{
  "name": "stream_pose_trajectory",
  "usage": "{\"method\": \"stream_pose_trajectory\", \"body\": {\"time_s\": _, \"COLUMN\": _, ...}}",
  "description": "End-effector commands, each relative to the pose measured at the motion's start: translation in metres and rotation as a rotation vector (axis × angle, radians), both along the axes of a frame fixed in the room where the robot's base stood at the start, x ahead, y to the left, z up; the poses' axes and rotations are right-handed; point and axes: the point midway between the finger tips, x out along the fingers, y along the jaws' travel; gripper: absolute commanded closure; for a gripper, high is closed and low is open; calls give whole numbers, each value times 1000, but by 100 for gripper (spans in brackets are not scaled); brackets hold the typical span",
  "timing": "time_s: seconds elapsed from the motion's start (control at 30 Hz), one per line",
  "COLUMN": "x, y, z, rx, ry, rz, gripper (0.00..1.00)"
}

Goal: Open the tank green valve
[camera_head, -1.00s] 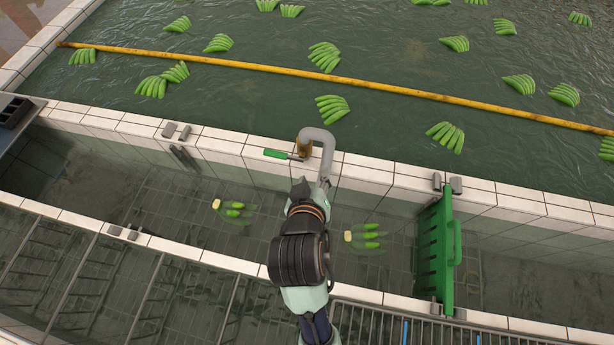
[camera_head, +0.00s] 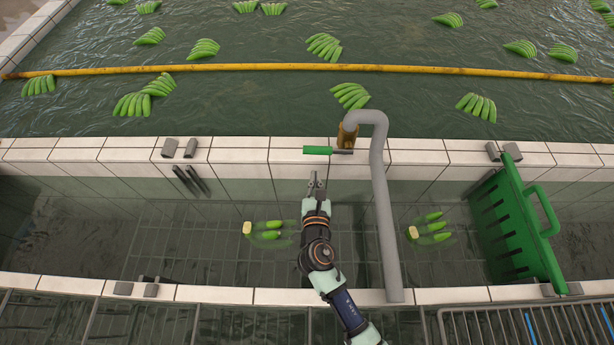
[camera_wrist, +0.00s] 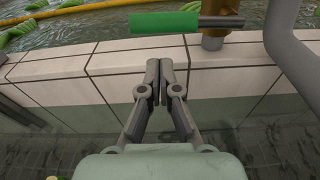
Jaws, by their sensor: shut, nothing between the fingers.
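The green valve handle (camera_head: 317,150) is a lever on the brass valve body (camera_head: 347,137) at the tiled wall top, and it points left along the wall. A grey pipe (camera_head: 381,200) bends from the valve down into the near channel. In the wrist view the handle (camera_wrist: 165,21) lies across the top, with its grey stem to the right. My gripper (camera_head: 316,176) is shut and empty, just below and in front of the handle, apart from it. Its fingertips (camera_wrist: 160,64) show together in the wrist view against the white tiles.
A green slatted gate (camera_head: 512,225) stands at the right of the channel. Banana bunches (camera_head: 265,231) lie in the channel water, one left and one right of my arm. A yellow pole (camera_head: 250,67) crosses the large tank behind, where several bunches float.

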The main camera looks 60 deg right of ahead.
Motion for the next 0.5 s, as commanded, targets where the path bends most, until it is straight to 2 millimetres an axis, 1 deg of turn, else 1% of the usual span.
{"method": "stream_pose_trajectory", "body": {"time_s": 0.03, "x": 4, "y": -10, "z": -2, "rx": 0, "ry": -2, "rz": -4, "gripper": 100}}
{"method": "stream_pose_trajectory", "body": {"time_s": 0.1, "x": 11, "y": -23, "z": -4, "rx": 1, "ry": -4, "rz": -4, "gripper": 100}}
{"method": "stream_pose_trajectory", "body": {"time_s": 0.3, "x": 26, "y": -54, "z": -10, "rx": 2, "ry": -4, "rz": -3, "gripper": 100}}
{"method": "stream_pose_trajectory", "body": {"time_s": 0.4, "x": 31, "y": -63, "z": -11, "rx": 1, "ry": -4, "rz": -2, "gripper": 100}}
{"method": "stream_pose_trajectory", "body": {"time_s": 0.5, "x": 33, "y": -68, "z": -11, "rx": 2, "ry": -3, "rz": -2, "gripper": 100}}
